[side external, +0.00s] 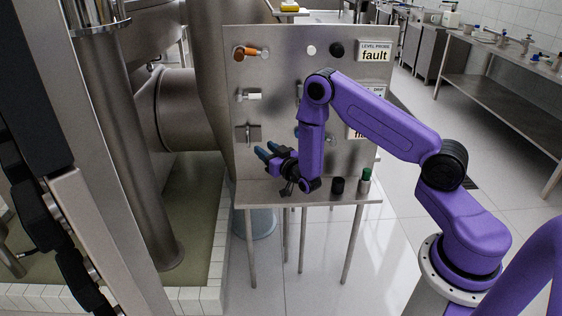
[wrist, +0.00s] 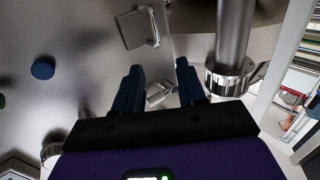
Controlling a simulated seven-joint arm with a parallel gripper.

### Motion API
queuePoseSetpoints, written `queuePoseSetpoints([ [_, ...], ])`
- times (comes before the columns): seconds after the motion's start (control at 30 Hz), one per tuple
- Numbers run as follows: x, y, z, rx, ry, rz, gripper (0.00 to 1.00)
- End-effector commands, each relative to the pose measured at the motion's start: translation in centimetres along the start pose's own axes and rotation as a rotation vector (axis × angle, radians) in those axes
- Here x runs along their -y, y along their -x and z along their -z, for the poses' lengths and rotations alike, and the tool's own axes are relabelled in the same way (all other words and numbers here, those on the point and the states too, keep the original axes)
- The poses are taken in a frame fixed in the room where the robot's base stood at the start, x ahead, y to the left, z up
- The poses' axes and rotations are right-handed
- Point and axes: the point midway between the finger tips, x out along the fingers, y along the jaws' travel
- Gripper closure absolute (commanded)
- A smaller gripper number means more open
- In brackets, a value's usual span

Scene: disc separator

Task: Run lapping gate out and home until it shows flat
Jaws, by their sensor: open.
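A panel (side external: 280,80) carries several fittings, and none beside the gripper has a readable name. A square metal plate with a bar handle (side external: 249,132) is at its lower left; it also shows at the top of the wrist view (wrist: 138,28). My gripper (side external: 262,152) is open and empty, just below and beside this plate in the side view, its blue fingers pointing left. In the wrist view a pale cylindrical knob (wrist: 160,93) shows between the fingertips, seemingly beyond them; the gap cannot be judged. A partly hidden sign (side external: 361,132) shows only first letters.
An orange-handled lever (side external: 250,53) and a white-ended knob (side external: 249,96) sit above the plate. A sign (side external: 375,51) reads "fault". A black cylinder (side external: 338,185) and a green-capped bottle (side external: 365,180) stand on the shelf. A large metal column (side external: 133,150) is at left.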

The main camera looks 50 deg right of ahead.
Motion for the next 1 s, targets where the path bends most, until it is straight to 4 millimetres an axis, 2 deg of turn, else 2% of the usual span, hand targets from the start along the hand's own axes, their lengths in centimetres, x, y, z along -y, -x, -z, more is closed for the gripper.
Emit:
queuePoseSetpoints([
  [0.2,0.1,4.0,-0.1,0.004,0.002,0.003,0.60],
  [0.4,0.1,6.5,-0.1,0.004,0.001,0.002,0.60],
  [0.6,0.1,7.3,0.0,0.001,0.001,0.002,0.60],
  [1.0,0.1,7.3,0.0,0.000,0.001,0.002,0.60],
])
